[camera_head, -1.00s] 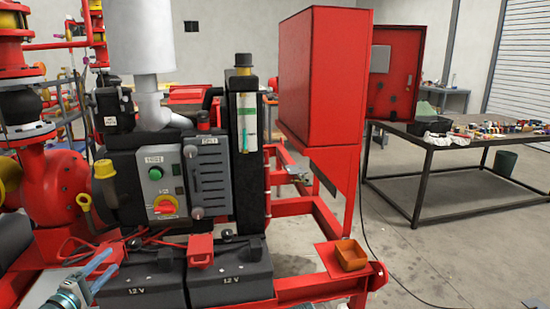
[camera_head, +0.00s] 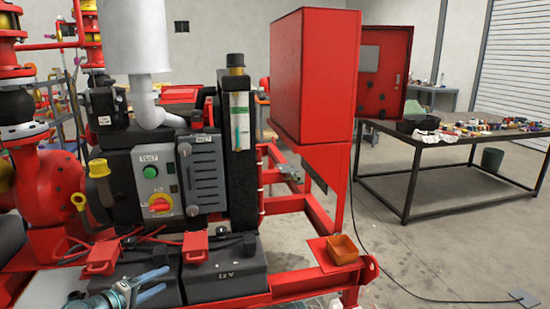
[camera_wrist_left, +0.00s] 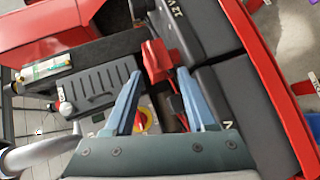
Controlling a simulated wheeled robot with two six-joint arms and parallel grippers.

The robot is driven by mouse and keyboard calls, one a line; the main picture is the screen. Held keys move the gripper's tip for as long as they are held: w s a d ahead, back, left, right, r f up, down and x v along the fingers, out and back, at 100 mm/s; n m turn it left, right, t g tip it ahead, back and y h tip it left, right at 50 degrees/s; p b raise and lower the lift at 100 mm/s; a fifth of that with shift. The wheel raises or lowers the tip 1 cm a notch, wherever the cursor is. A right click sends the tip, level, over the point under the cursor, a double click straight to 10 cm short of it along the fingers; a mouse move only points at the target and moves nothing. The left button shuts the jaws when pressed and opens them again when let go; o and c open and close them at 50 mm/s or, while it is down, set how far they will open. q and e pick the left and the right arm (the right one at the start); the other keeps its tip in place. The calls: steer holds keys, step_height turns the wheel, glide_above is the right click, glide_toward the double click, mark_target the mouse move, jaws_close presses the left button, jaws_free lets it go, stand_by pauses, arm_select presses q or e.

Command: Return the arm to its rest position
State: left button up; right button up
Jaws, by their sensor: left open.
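My left gripper (camera_head: 165,282) is at the bottom left of the head view, in front of the black 12V batteries. Its two blue fingers are apart with nothing between them. In the wrist view the open fingers (camera_wrist_left: 160,75) point toward the skid. Beyond them are a red battery terminal cover (camera_wrist_left: 156,60), the control panel's red and yellow switch (camera_wrist_left: 141,120) and the batteries (camera_wrist_left: 245,100). I cannot tell how far the fingertips are from these. Most of my left arm is outside the head view. My right gripper does not show.
The control panel (camera_head: 158,182) with its green button stands behind the batteries (camera_head: 225,278).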

arm_select(q)
steer(key=s+d+f+m+g, duration=0.25)
steer(key=d+f+g, duration=0.2)
steer(key=d, duration=0.45)
steer(key=s+d+f+m+g, duration=0.25)
steer(key=d+f+m, duration=0.2)
steer(key=d, duration=0.45)
steer(key=s+d+f+m+g+y, duration=0.6)
steer(key=s+d+f+m+y, duration=0.15)
steer(key=s, duration=0.35)
step_height(320, 180, up, 18)
steer(key=p, duration=1.7)
steer(key=shift+s+d, duration=0.2)
steer(key=shift+d, duration=0.05)
steer(key=shift+f+y, duration=0.15)
steer(key=shift+y, duration=0.1)
